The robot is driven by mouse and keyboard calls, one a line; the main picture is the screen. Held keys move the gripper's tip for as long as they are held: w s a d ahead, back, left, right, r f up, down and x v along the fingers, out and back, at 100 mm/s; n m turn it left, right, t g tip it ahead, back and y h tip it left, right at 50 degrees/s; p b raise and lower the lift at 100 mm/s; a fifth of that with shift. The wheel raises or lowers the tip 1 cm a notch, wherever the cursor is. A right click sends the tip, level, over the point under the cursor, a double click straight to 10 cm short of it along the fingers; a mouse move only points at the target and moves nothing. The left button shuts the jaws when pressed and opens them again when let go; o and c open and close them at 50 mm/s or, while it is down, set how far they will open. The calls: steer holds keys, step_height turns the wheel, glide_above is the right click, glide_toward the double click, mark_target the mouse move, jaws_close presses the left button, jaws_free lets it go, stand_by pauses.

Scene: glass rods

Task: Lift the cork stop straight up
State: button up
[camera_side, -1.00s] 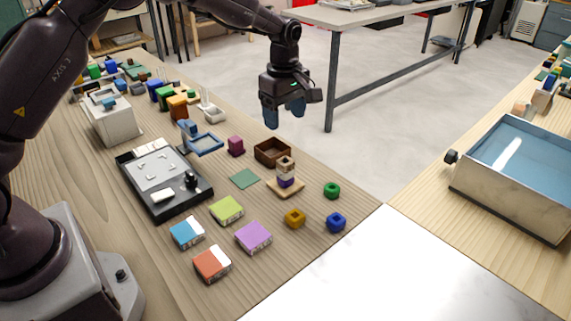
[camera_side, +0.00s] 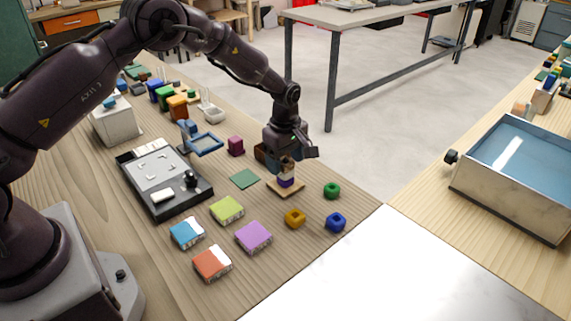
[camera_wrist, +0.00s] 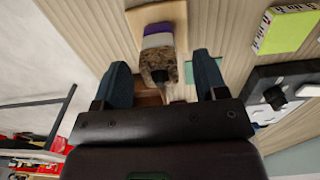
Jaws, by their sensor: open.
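The cork stop (camera_side: 287,168) is a speckled brown block on top of a small stack. A white layer and a purple block (camera_side: 286,183) lie under it, on a square wooden base (camera_side: 297,188). In the wrist view the cork stop (camera_wrist: 158,62) shows between my two fingers, with a dark spot on its near end. My gripper (camera_side: 283,158) points down at the top of the stack, and its fingers partly hide the cork in the side view. In the wrist view my gripper (camera_wrist: 160,68) is open, with a gap on each side of the cork.
A brown open box (camera_side: 261,153) stands just behind my gripper. A green flat square (camera_side: 244,179) and a magenta block (camera_side: 236,146) lie to the left.

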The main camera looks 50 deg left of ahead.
steer(key=shift+c, duration=0.5)
steer(key=c, duration=0.9)
steer(key=shift+r, duration=0.5)
step_height(320, 180, up, 2)
steer(key=shift+r, duration=0.15)
steer(key=s+r, duration=0.9)
steer(key=s, duration=0.5)
steer(key=shift+d+r, duration=0.3)
steer(key=shift+r, duration=0.1)
